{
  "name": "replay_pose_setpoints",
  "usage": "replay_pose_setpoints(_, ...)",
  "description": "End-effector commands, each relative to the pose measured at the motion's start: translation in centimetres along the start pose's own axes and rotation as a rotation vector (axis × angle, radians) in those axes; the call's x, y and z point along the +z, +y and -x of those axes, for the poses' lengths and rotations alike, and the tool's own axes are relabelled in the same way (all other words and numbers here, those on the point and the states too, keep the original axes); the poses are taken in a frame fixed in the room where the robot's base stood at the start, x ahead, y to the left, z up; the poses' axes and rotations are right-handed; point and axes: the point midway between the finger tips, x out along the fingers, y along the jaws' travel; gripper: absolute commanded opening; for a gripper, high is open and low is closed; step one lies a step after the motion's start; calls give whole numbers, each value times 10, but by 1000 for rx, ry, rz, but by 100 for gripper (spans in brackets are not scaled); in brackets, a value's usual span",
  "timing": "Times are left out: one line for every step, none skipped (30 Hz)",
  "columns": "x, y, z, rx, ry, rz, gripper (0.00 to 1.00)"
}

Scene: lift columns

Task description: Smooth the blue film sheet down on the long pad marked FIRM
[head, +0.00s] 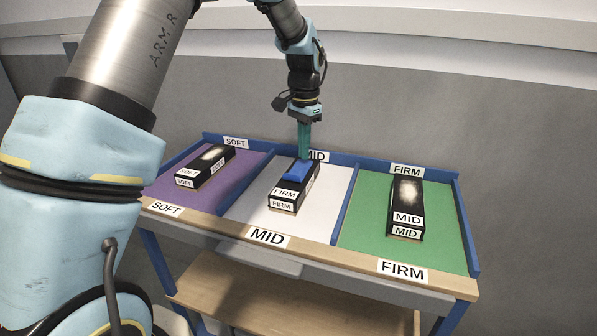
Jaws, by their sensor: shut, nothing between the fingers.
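The long black pad marked FIRM (303,187) stands in the white middle section of the table, with FIRM labels on its near top and front face. The blue film sheet (296,173) lies on the middle part of this pad's top. Whether it lies flat all over is too small to tell. My gripper (303,156) points down with its teal fingers shut and empty, at the far end of the blue sheet. I cannot tell whether the fingertips touch the sheet or the pad. The pad's far end is partly hidden behind the fingers.
A pad marked SOFT (208,167) stands in the purple left section. A pad marked MID (407,205) stands in the green right section, whose edge label reads FIRM (403,270). Blue dividers (336,207) separate the sections. A grey wall rises behind the table.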

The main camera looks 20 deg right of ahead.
Motion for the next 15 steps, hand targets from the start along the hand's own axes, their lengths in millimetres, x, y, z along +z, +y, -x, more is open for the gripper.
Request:
replay_pose_setpoints(0, 0, 0, 0, 0, 0, 0)
replay_pose_setpoints(0, 0, 0, 0, 0, 0, 0)
replay_pose_setpoints(0, 0, 0, 0, 0, 0, 0)
replay_pose_setpoints(0, 0, 0, 0, 0, 0, 0)
replay_pose_setpoints(0, 0, 0, 0, 0, 0, 0)
replay_pose_setpoints(0, 0, 0, 0, 0, 0, 0)
replay_pose_setpoints(0, 0, 0, 0, 0, 0, 0)
replay_pose_setpoints(0, 0, -1, 0, 0, 0, 0)
replay_pose_setpoints(0, 0, -1, 0, 0, 0, 0)
replay_pose_setpoints(0, 0, -2, 0, 0, 0, 0)
replay_pose_setpoints(0, 0, -3, 0, 0, 0, 0)
replay_pose_setpoints(0, 0, -4, 0, -1, 0, 0)
replay_pose_setpoints(0, 0, -5, 0, -1, 0, 0)
replay_pose_setpoints(0, 0, -6, 0, -1, 0, 0)
replay_pose_setpoints(0, 0, -7, 0, -1, 0, 0)
